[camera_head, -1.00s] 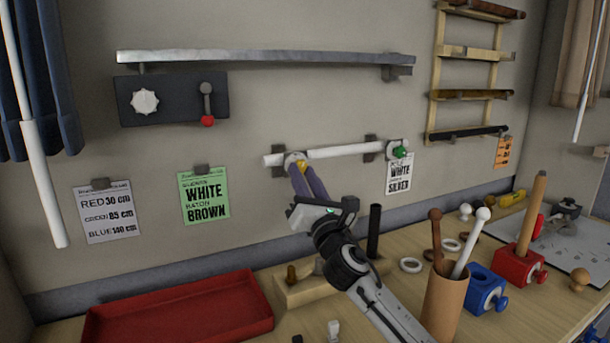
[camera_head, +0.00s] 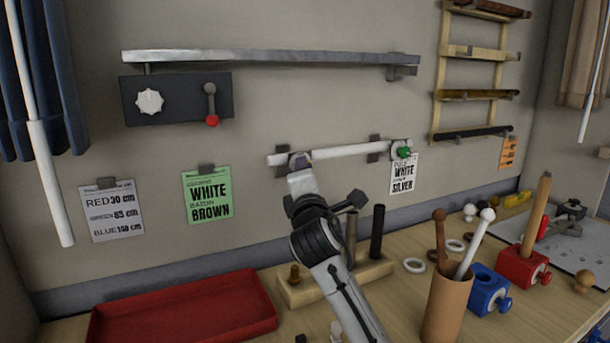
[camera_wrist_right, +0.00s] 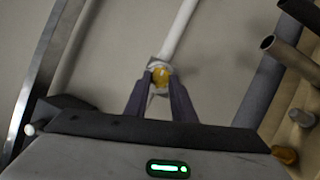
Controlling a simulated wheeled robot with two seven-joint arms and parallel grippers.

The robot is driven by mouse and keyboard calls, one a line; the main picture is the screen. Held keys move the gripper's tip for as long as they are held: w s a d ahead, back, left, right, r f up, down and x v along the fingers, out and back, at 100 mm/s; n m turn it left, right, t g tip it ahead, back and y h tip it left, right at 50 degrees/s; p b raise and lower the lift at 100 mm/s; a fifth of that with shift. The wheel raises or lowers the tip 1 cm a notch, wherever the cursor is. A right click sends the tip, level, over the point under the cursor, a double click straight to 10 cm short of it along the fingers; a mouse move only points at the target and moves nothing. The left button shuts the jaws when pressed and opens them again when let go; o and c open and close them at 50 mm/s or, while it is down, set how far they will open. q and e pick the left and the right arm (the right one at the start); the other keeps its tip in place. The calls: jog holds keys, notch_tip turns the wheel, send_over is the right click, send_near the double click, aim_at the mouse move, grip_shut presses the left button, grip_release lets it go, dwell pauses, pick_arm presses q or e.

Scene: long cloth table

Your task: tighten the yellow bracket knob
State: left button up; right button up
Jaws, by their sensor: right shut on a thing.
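The yellow bracket knob (camera_wrist_right: 161,77) shows in the right wrist view at the near end of a white rod (camera_wrist_right: 180,30). My right gripper (camera_wrist_right: 160,88) has its two dark fingers on either side of the knob and is shut on it. In the head view, my right gripper (camera_head: 299,172) reaches up to the left bracket of the white wall rod (camera_head: 345,152). The gripper hides the yellow knob there. A green knob (camera_head: 404,153) is on the right bracket. My left gripper is not in view.
A metal rail (camera_head: 270,57) and a dark box with a dial (camera_head: 135,108) and red-tipped lever are above on the wall. Below are a red tray (camera_head: 185,308), a wooden rod stand (camera_head: 330,280) and a brown cup with rods (camera_head: 447,308).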

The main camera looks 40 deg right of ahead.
jog(key=shift+r+m+g+y, duration=0.15)
jog(key=shift+m+g+y, duration=0.25)
jog(key=shift+m, duration=1.1)
jog(key=o, duration=1.1)
jog(key=shift+c, duration=0.2)
jog(key=shift+s+a, duration=0.1)
jog(key=b+v, duration=0.1)
jog(key=v, duration=0.9)
